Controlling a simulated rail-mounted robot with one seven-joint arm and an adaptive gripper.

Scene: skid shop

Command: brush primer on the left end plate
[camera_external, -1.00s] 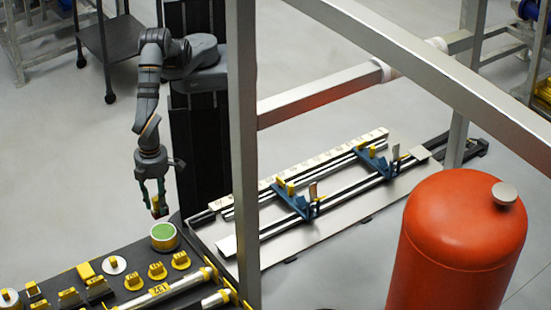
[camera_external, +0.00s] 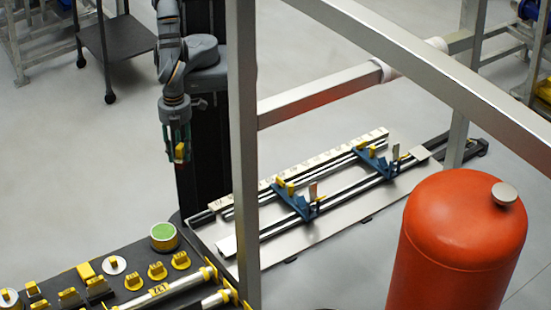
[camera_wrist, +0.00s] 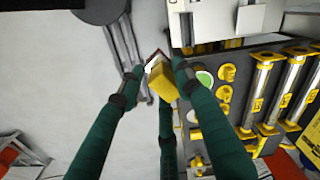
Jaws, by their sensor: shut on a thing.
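My gripper (camera_external: 178,148) has green fingers and is shut on a small yellow-handled brush (camera_external: 180,154). In the wrist view the brush's yellow block (camera_wrist: 162,82) sits between the fingertips (camera_wrist: 158,72), with a pale and dark red end beyond it. My gripper hangs in the air above and apart from the round yellow pot with a green top (camera_external: 163,237). An upright plate (camera_external: 313,190) stands at the left blue fixture (camera_external: 296,204), right of my gripper; it looks like the left end plate. A similar plate (camera_external: 396,152) stands at the right fixture (camera_external: 378,168).
A dark tool board (camera_external: 130,260) holds several yellow pieces and silver tubes. A grey frame post (camera_external: 243,150) stands between the board and the pale workbench plate (camera_external: 290,240). A large orange tank (camera_external: 455,250) is at the right front.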

